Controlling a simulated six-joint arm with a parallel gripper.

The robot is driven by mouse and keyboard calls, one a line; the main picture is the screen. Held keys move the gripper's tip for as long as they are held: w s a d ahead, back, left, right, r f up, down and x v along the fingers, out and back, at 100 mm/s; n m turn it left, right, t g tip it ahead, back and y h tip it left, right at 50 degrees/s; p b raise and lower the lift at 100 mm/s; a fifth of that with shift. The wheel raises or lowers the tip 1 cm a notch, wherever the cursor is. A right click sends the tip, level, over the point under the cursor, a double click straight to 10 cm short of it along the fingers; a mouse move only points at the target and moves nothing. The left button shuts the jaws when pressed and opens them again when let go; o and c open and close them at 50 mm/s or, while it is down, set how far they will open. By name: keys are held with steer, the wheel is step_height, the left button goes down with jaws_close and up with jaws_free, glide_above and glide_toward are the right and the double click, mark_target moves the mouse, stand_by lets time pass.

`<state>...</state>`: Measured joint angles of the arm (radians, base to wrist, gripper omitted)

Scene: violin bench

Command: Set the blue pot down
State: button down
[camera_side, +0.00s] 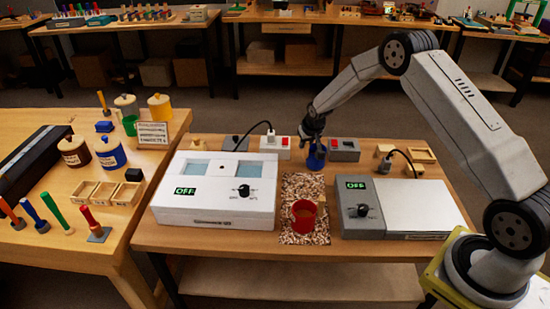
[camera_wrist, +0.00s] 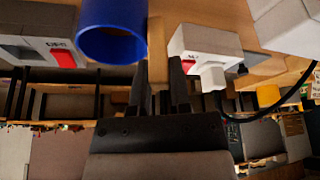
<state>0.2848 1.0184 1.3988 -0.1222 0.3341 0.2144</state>
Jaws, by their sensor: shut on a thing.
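The blue pot (camera_side: 317,158) hangs upright under my gripper (camera_side: 314,128) at the back middle of the bench. In the wrist view the blue pot (camera_wrist: 112,42) is at the top left, partly cut off by the frame. My gripper (camera_wrist: 160,78) is shut on a tan strip beside the pot, which looks like its handle. The pot is behind the speckled mat (camera_side: 292,188). I cannot tell whether its base touches anything.
A red pot (camera_side: 304,216) stands on the mat's front half. A white two-well unit (camera_side: 205,212) is left and a flat-topped heater (camera_side: 420,208) right; both read OFF. Switch boxes (camera_side: 343,150) and (camera_side: 275,143) flank the blue pot. Jars and trays crowd the left table (camera_side: 60,250).

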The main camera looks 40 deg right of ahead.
steer(key=shift+r, duration=1.35)
steer(key=s+a+r, duration=0.3)
steer(key=s+r, duration=0.7)
steer(key=s, duration=0.3)
steer(key=shift+s+a, duration=0.25)
steer(key=shift+s, duration=0.05)
steer(key=shift+s+f+n, duration=0.15)
steer(key=shift+n, duration=0.15)
